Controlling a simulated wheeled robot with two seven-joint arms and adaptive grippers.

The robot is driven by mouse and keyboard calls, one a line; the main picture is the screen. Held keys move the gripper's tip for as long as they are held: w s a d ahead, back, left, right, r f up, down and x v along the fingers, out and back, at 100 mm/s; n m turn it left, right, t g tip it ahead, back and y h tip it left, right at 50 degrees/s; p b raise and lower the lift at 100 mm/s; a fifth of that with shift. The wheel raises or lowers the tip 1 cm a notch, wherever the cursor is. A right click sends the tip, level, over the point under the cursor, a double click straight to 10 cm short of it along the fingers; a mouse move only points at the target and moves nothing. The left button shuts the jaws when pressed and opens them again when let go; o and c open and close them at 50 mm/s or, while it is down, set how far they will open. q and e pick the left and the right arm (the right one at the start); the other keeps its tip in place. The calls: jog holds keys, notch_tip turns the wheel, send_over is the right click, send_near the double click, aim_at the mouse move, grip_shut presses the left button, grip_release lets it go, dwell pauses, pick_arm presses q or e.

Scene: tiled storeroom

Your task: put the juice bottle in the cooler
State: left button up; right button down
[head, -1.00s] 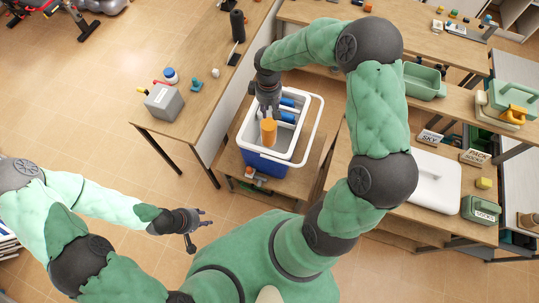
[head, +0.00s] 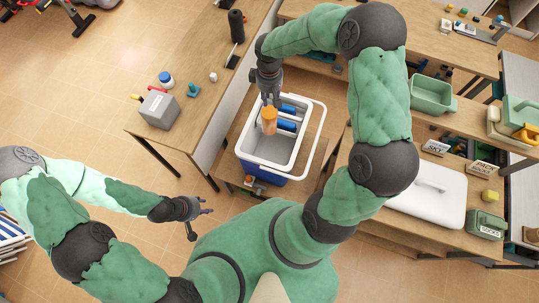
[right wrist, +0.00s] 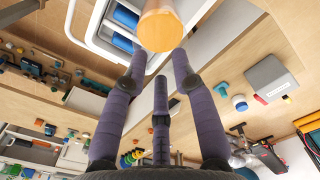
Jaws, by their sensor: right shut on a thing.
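The orange juice bottle (head: 269,124) is held upright in my right gripper (head: 269,101), and appears over the cooler's left part in the head view. In the right wrist view the bottle (right wrist: 160,27) is at the top centre, by the tips of the gripper's fingers (right wrist: 160,60). The cooler (head: 270,177) is blue with a white rim, open at the top, with blue items (head: 288,125) inside at its far end. My left gripper (head: 203,212) is open and empty, low and left of the cooler. Whether the bottle is below the rim is unclear.
The cooler stands on a low wooden stand (head: 245,200). A table on the left carries a grey box (head: 158,109) and a white jar with a blue lid (head: 166,78). A white lid (head: 430,192) lies on the right table, near labelled bins (head: 486,225).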

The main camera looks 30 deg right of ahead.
aim_at(269, 103)
jog(key=shift+w+f, duration=0.1)
jog(key=shift+f, duration=0.3)
jog(key=shift+s+a+f+b, duration=0.15)
jog(key=shift+s+f+b, duration=0.15)
jog(key=shift+b, duration=0.3)
jog(key=shift+w+f+b, duration=0.15)
jog(key=shift+f+b, duration=0.65)
jog(key=shift+f, duration=0.05)
notch_tip(269, 103, down, 41)
jog(key=b, duration=3.4)
jog(key=shift+f, duration=0.1)
jog(key=c, duration=1)
grip_release()
